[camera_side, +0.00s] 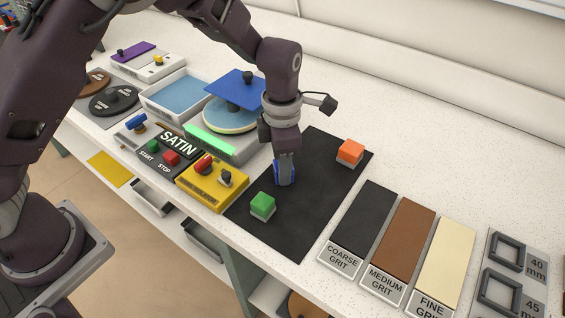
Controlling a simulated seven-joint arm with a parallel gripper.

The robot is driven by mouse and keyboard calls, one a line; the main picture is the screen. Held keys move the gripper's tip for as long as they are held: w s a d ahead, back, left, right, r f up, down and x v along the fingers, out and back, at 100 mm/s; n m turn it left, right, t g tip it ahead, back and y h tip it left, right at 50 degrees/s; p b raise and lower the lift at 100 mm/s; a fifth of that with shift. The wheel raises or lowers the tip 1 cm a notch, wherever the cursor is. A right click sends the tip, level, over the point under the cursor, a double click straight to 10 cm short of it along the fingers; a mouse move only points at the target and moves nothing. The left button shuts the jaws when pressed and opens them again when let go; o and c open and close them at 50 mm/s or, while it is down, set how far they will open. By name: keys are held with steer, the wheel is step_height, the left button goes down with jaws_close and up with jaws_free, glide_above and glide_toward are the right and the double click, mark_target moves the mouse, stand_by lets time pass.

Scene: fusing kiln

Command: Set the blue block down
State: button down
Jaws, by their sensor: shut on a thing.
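The blue block (291,179) is between the fingers of my gripper (285,176), low over the black mat (300,225). The fingers hide much of the block. My gripper points down and is shut on it. I cannot tell whether the block touches the mat or hangs just above it. A green block (262,205) sits on the mat at the front left of my gripper. An orange block (350,152) sits on the mat at the back right. Both stand apart from the blue block.
A yellow control box (212,185) and a black SATIN panel (167,152) stand left of the mat. A machine with a round blue plate (230,114) is behind them. Grit strips (402,245) lie to the right. The mat's front part is bare.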

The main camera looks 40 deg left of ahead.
steer(key=c, duration=0.9)
jaws_free()
step_height(320, 180, up, 12)
steer(key=s+a+r+m+t+h, duration=0.2)
steer(key=s+a+r+m, duration=0.6)
steer(key=s+r+m, duration=0.2)
steer(key=s+a+m+t, duration=0.1)
steer(key=s+a+m, duration=0.1)
steer(key=s+m, duration=0.3)
steer(key=s+a+m+t+y, duration=0.1)
steer(key=s+a+m, duration=0.1)
steer(key=s+m, duration=0.3)
steer(key=s+a+m+t+y, duration=0.1)
steer(key=s+m, duration=0.4)
steer(key=m, duration=0.2)
steer(key=shift+a+f+t, duration=0.25)
steer(key=shift+a+t, duration=0.05)
steer(key=shift+a, duration=0.1)
steer(key=shift+w, duration=0.1)
